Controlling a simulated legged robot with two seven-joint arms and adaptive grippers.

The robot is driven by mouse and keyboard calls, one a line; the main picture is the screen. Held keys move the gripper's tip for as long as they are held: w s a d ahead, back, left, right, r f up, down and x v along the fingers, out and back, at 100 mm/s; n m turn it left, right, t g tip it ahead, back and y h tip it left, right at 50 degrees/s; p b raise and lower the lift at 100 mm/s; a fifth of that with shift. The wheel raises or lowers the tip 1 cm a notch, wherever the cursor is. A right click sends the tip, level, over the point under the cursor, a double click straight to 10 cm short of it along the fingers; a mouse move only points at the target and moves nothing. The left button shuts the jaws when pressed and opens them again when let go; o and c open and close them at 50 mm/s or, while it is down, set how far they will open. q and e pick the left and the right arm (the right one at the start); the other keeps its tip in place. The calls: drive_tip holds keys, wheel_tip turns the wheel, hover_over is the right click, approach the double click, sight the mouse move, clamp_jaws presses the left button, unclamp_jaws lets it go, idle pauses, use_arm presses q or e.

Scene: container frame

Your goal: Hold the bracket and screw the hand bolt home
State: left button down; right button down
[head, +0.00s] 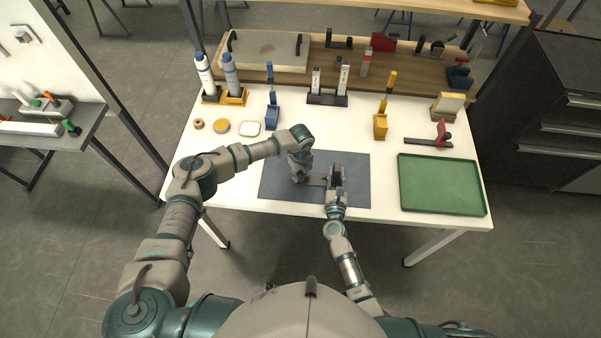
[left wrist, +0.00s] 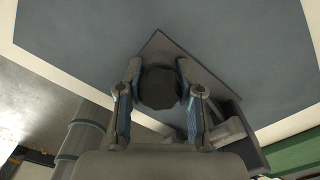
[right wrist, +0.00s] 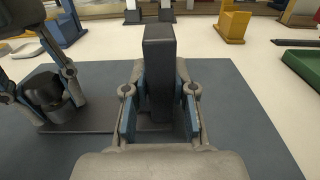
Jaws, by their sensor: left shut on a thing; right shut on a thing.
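The bracket (right wrist: 160,62) is dark, with an upright block at one end and a flat base (right wrist: 85,122) lying on the grey mat. My right gripper (head: 336,176) is shut on the upright block, with one finger on each side. The hand bolt (left wrist: 160,88) has a round black knob, which also shows in the right wrist view (right wrist: 44,90). My left gripper (head: 300,178) points down from above and is shut around this knob, over the base's other end. The bolt's shank and hole are hidden under the knob.
The grey mat (head: 272,189) lies on a white table. A green tray (head: 442,185) is at the right. Bottles (head: 230,72), a blue stand (head: 272,115), a yellow stand (head: 380,124) and a red-and-black tool (head: 437,137) stand farther back. The mat's right part is clear.

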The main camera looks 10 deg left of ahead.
use_arm(q)
drive_tip(key=m, duration=0.7)
use_arm(e)
drive_tip(key=shift+s+f, duration=0.1)
drive_tip(key=shift+f, duration=0.2)
use_arm(q)
drive_tip(key=m, duration=0.5)
drive_tip(key=shift+m, duration=0.3)
drive_tip(key=m, duration=0.2)
drive_tip(key=shift+m, duration=0.4)
drive_tip(key=m, duration=0.7)
drive_tip(key=shift+m, duration=0.4)
drive_tip(key=m, duration=0.9)
drive_tip(key=c, duration=0.7)
unclamp_jaws()
drive_tip(key=shift+f, duration=0.1)
